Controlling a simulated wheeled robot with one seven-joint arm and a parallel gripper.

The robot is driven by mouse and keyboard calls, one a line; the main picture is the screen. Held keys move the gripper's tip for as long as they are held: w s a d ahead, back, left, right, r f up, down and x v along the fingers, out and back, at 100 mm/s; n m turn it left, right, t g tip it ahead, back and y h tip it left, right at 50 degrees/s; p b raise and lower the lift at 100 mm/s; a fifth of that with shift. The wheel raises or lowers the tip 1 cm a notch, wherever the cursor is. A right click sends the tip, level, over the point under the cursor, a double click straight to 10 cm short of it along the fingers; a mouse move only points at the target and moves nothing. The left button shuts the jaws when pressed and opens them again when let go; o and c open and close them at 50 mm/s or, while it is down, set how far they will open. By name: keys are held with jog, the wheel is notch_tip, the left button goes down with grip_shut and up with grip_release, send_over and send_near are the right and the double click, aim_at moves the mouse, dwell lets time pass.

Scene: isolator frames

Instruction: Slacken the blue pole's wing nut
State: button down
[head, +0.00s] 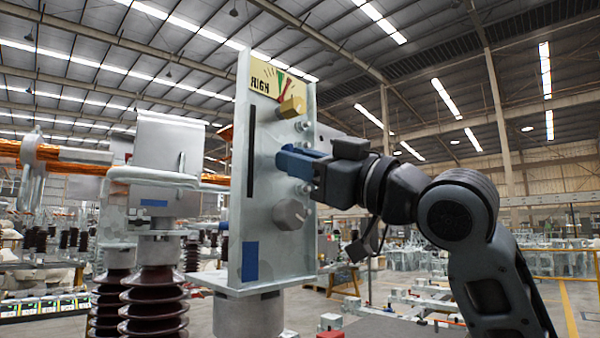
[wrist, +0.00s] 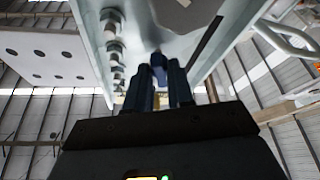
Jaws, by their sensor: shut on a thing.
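The blue pole is a grey upright plate (head: 236,185) with a blue patch (head: 250,262) near its foot. My gripper (head: 285,160) reaches in from the right, level with the plate's middle, its blue fingers up against the plate's face. In the wrist view my gripper (wrist: 158,88) has its two dark blue fingers closed around a small blue piece (wrist: 158,62), which I take to be the wing nut. In the head view the fingers hide this piece. I cannot tell how far it is turned.
Several bolts line the plate's edge. Brown ribbed insulators (head: 155,300) stand to the left.

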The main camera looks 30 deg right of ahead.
jog(key=shift+r+n+g+h+b, duration=0.15)
jog(key=shift+n+g+h, duration=0.75)
jog(key=shift+n, duration=3.45)
jog(key=shift+r+n+g+h+b, duration=0.25)
jog(key=shift+n+g, duration=1.4)
jog(key=shift+n, duration=2.75)
jog(key=shift+f+n+g+h+b, duration=0.1)
jog(key=shift+n+g+h+b, duration=0.25)
jog(key=shift+n+g, duration=2.45)
jog(key=n+t, duration=0.3)
jog(key=c, duration=1)
grip_release()
jog(key=shift+r, duration=0.1)
jog(key=shift+b+v, duration=0.55)
jog(key=shift+v, duration=3.35)
